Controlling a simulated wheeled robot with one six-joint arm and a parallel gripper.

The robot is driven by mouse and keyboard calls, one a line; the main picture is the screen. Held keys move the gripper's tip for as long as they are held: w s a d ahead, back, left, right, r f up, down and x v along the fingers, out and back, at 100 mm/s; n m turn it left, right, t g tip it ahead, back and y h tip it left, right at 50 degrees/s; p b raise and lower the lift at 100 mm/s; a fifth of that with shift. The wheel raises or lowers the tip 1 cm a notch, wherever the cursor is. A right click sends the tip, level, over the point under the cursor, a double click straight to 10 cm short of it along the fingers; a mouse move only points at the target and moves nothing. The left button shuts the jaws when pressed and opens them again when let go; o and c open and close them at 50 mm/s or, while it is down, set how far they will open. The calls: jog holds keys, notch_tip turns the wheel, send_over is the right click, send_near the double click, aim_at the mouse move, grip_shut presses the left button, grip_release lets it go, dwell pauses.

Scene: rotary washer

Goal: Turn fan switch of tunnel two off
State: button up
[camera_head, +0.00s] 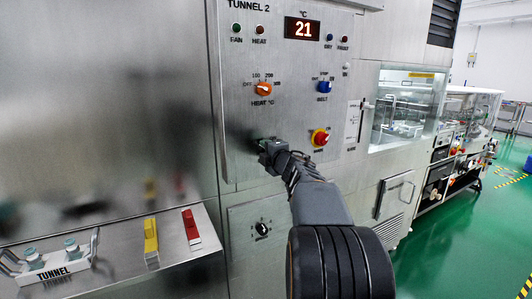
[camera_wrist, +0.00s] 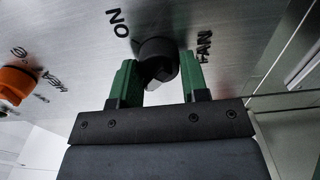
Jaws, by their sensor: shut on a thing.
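The fan switch (camera_wrist: 158,48) is a round black knob on the steel panel, in the upper middle of the wrist view. The lettering ON and FAN stands beside it. My gripper (camera_wrist: 159,66) is shut on the knob, with one green finger on each side of it. In the head view my gripper (camera_head: 264,147) reaches the left part of the TUNNEL 2 panel (camera_head: 300,75), below the orange heat knob (camera_head: 264,89). The gripper hides the fan switch there.
A display (camera_head: 303,30) reads 21. A vertical handle (camera_head: 217,100) runs along the panel's left edge. A black knob (camera_head: 261,229) is lower down.

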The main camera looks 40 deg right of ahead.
jog(key=o, duration=0.9)
jog(key=s, duration=0.4)
jog(key=s+a, duration=0.1)
jog(key=s, duration=0.4)
jog(key=s+a+p, duration=0.1)
jog(key=s, duration=0.3)
jog(key=shift+s, duration=0.3)
jog(key=a+r+m+g+h+p, duration=0.45)
jog(key=a+m+p, duration=0.25)
jog(key=m+p, duration=0.5)
jog(key=s+a+f+m+g+y+p, duration=0.1)
jog(key=s+a+f+g+y+p, duration=0.1)
jog(key=a, duration=0.4)
jog(key=s+a+f+m+g+y+p, duration=0.2)
jog(key=s+a+g+y+p, duration=0.1)
jog(key=s+a+g, duration=0.1)
jog(key=s+a+f+m+g+y+p, duration=0.1)
jog(key=s+a+f+g+y+p, duration=0.1)
jog(key=s+a, duration=0.3)
jog(key=shift+s+a+f+m+g+p, duration=0.2)
jog(key=shift+a+g+p, duration=0.25)
jog(key=shift+a, duration=0.3)
jog(key=shift+s+a+f+m+g+p, duration=0.15)
jog(key=shift+a+g+p, duration=0.25)
jog(key=shift+a, duration=0.35)
